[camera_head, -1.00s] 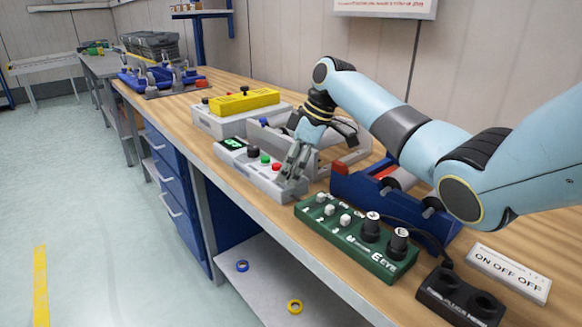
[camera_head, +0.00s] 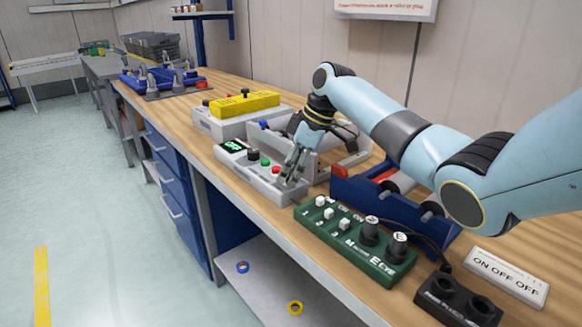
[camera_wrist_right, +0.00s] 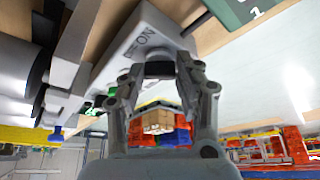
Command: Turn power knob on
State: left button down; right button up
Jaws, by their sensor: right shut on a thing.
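The grey control box (camera_head: 251,183) stands near the bench's front edge in the head view. It has a green display (camera_head: 233,145), a black knob (camera_head: 253,154), a green button (camera_head: 265,162) and a red button (camera_head: 276,170). My right gripper (camera_head: 289,178) points down at the right end of this box and hides that end in the head view. In the right wrist view its fingers are closed on a dark power knob (camera_wrist_right: 159,70) beside printed "ON" lettering. My left gripper is not in view.
A green switch box (camera_head: 352,243) with white switches and black knobs stands to the right. A blue tray (camera_head: 365,200) is behind it. A box with a yellow top (camera_head: 240,104) stands further left. An "ON OFF OFF" plate (camera_head: 507,276) lies at far right.

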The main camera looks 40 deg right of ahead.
jog(key=m+h+p, duration=0.1)
jog(key=m+p, duration=0.2)
jog(key=p, duration=0.1)
jog(key=m+t+h+p, duration=0.1)
jog(key=m+p, duration=0.2)
jog(key=p, duration=0.1)
jog(key=m+h+p, duration=0.1)
jog(key=m+p, duration=0.3)
jog(key=p, duration=0.1)
jog(key=shift+s+a+r, duration=0.1)
jog(key=shift+a+r, duration=0.1)
jog(key=shift+a, duration=0.05)
jog(key=m+h+p, duration=0.1)
jog(key=m+p, duration=0.1)
jog(key=m, duration=0.1)
jog(key=shift+a+f+m+h, duration=0.1)
jog(key=shift+m+h, duration=0.2)
jog(key=shift+h, duration=0.1)
jog(key=shift+f+m+g+h, duration=0.1)
jog(key=shift+m+g+h, duration=0.35)
jog(key=shift+m, duration=1.45)
jog(key=o, duration=1.1)
jog(key=shift+h, duration=0.25)
jog(key=shift+o, duration=0.2)
jog(key=v, duration=1.2)
